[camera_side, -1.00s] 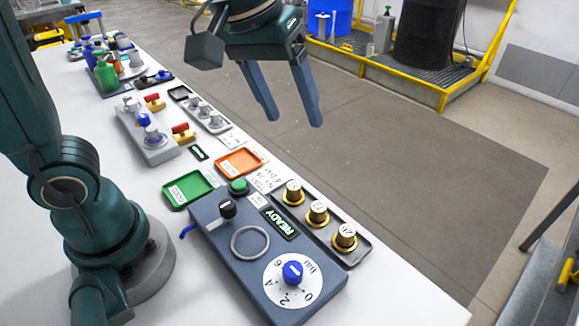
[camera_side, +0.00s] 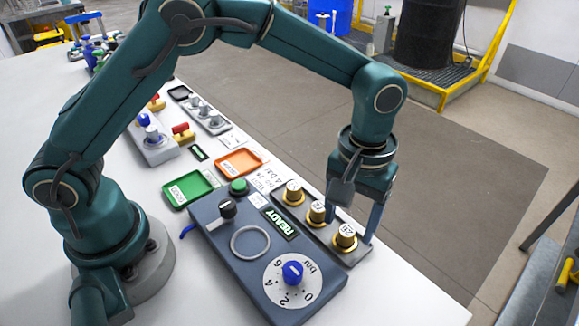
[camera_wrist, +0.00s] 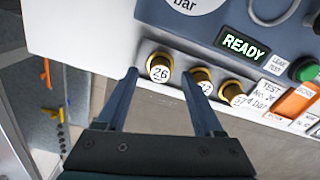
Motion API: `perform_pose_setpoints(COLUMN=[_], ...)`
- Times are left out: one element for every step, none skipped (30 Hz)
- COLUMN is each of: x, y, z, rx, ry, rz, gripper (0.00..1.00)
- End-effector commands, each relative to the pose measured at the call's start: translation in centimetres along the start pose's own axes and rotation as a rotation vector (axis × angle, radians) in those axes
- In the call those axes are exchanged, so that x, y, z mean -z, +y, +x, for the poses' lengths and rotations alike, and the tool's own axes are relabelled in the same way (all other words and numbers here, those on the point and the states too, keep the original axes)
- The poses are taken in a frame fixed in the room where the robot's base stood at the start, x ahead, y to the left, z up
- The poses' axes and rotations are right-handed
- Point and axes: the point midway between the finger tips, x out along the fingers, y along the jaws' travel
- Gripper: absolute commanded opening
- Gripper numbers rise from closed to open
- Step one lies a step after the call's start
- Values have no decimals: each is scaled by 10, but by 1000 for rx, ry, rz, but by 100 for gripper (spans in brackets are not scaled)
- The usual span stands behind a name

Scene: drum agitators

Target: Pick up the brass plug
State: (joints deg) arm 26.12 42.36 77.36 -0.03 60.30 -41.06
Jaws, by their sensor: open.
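Three brass plugs with white numbered tops stand in a row in a dark tray (camera_side: 359,259). The near plug (camera_side: 345,237) reads 26 in the wrist view (camera_wrist: 159,68). The middle plug (camera_side: 317,212) is partly behind my right finger in the wrist view (camera_wrist: 203,78). The far plug (camera_side: 293,193) shows in the wrist view (camera_wrist: 232,92) and seems to read 37. My gripper (camera_side: 352,218) is open and points down at the tray. In the wrist view its fingertips (camera_wrist: 160,76) lie either side of plug 26; whether they reach down around it, I cannot tell.
A dark panel (camera_side: 228,268) with a blue dial knob (camera_side: 292,272), a black knob (camera_side: 228,209), a green button (camera_side: 239,186) and a lit READY sign (camera_side: 279,223) lies beside the tray. Green (camera_side: 181,202) and orange (camera_side: 256,166) trays lie farther back. The table edge is close to the plugs.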

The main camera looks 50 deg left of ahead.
Motion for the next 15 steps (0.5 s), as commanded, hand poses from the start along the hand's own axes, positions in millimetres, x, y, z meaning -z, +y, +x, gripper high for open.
perform_pose_setpoints(x=[0, 0, 0, 0, 0, 0, 0, 0, 0, 0, 0, 0, 0, 0, 0], y=[0, 0, -1, 0, 0, 0, 0, 0, 0, 0, 0, 0, 0, 0, 0], z=[7, 10, 13, 15, 16, 18, 19, 19, 19, 19, 19, 19, 19, 19, 19], rx=[2, 2, 2, 1, 0, 0, 0, 0, -1, -1, -1, -1, -1, -1, -1], ry=[-3, -3, -3, -2, -1, -1, -1, 0, 0, 0, 1, 1, 1, 1, 1], rz=[0, 0, 0, 0, 0, 0, 0, 0, 0, 0, 0, 0, 0, 0, 0], gripper=[69, 69, 69, 69, 69, 69, 69, 69, 69, 69, 69, 69, 69, 69, 53])
